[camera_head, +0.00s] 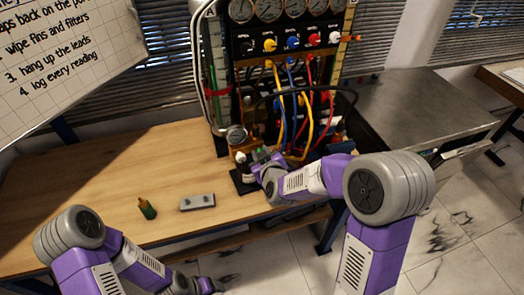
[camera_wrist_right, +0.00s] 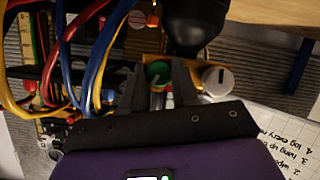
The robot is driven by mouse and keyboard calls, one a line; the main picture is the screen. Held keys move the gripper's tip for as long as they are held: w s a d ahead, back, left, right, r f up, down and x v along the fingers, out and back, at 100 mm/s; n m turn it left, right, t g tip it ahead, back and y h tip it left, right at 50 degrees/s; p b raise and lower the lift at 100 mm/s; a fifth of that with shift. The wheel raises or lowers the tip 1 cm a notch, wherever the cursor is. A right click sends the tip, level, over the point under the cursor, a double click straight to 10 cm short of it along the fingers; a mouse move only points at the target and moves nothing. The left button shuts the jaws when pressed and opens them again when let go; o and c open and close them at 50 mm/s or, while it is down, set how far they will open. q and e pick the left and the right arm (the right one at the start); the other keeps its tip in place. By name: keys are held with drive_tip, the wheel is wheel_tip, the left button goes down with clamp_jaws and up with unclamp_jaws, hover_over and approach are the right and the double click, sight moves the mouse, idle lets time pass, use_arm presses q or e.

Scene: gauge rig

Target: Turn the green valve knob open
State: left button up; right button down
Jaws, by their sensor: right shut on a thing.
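The green valve knob (camera_wrist_right: 158,71) sits between the two fingers of my right gripper (camera_wrist_right: 160,86) in the right wrist view. The fingers are shut on its sides, and its top face shows. In the head view my right gripper (camera_head: 259,157) reaches the low front of the gauge rig (camera_head: 290,85), and the knob is mostly hidden there. How far the knob is turned is hard to tell.
Blue, yellow and red hoses (camera_head: 306,115) hang near my right arm.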

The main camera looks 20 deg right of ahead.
drive_tip(key=shift+a+f+n+t+h+p, duration=0.15)
drive_tip(key=shift+n+t+h+p, duration=0.25)
drive_tip(key=shift+n+h+p, duration=1.05)
drive_tip(key=shift+n+b, duration=0.55)
drive_tip(key=c, duration=0.8)
unclamp_jaws()
drive_tip(key=shift+c, duration=0.2)
drive_tip(key=v, duration=0.7)
drive_tip(key=shift+s+p, duration=0.35)
drive_tip(key=shift+p, duration=0.1)
